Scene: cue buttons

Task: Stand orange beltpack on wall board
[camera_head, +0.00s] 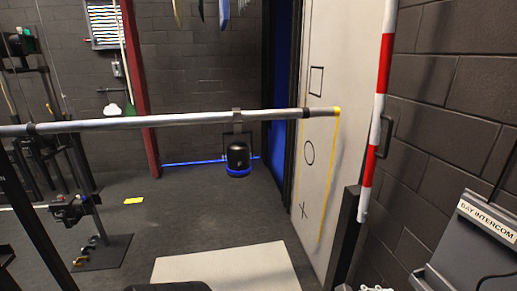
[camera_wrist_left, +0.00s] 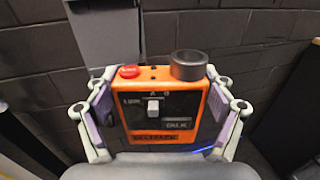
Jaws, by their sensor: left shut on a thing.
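In the left wrist view my left gripper (camera_wrist_left: 160,112) is shut on the orange beltpack (camera_wrist_left: 137,137), with one finger at each side. The beltpack's face shows a red button, a dark round knob, a pale switch and labels. A grey panel (camera_wrist_left: 105,35) stands behind it against dark brick; I cannot tell whether they touch. In the head view a grey sloped board (camera_head: 470,235) marked BAY INTERCOM is at the lower right by the wall. The beltpack cannot be made out there. Pale linkage parts show at the bottom edge, too cut off to identify. My right gripper is not seen.
A long metal bar (camera_head: 180,121) crosses the head view. A red-and-white pole (camera_head: 378,105) stands beside a pale panel (camera_head: 325,125) with a square, circle and cross. A black cylinder with a blue band (camera_head: 237,157) is farther back. A pale mat (camera_head: 225,268) lies on the floor.

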